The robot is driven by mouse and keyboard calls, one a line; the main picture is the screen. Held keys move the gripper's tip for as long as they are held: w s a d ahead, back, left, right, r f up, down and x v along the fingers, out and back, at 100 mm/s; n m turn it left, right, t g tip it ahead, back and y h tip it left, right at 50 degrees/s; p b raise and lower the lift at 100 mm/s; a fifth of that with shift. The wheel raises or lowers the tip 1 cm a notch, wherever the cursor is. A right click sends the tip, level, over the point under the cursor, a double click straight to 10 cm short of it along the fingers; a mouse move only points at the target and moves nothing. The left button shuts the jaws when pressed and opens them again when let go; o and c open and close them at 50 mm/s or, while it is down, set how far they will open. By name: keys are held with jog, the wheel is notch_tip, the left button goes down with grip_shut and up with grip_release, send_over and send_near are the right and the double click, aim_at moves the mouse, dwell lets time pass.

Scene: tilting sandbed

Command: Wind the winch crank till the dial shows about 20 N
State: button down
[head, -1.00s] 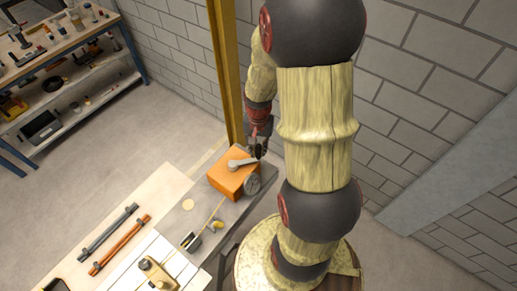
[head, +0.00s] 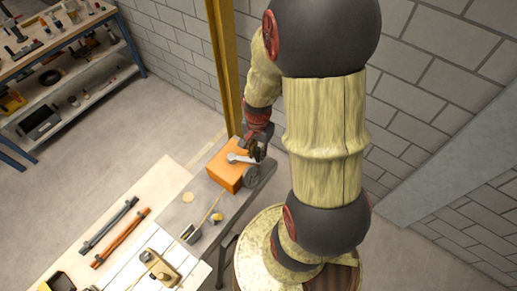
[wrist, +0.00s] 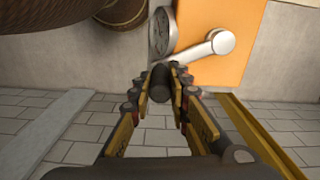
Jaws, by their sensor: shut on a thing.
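The winch is an orange box (head: 225,175) on a grey bench plate. Its silver crank arm (head: 238,158) lies on top and points right in the head view. In the wrist view the crank arm (wrist: 205,50) runs from its round hub down to a dark handle (wrist: 158,82). My gripper (wrist: 160,85) is shut on this handle; in the head view my gripper (head: 256,155) is at the box's right corner. The round grey dial (wrist: 162,32) stands beside the box, seen at a slant; its reading is too small to tell.
A yellow cord (head: 213,207) runs from the box to a small dark fitting (head: 191,233). A yellow post (head: 225,80) rises close behind the box. Two bars (head: 122,237) lie on the pale bench at left. A shelf unit (head: 80,70) stands far left.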

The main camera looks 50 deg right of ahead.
jog(key=shift+a, duration=0.1)
jog(key=c, duration=1.7)
grip_release()
jog(key=shift+s, duration=0.1)
jog(key=shift+o, duration=0.2)
notch_tip(320, 180, up, 12)
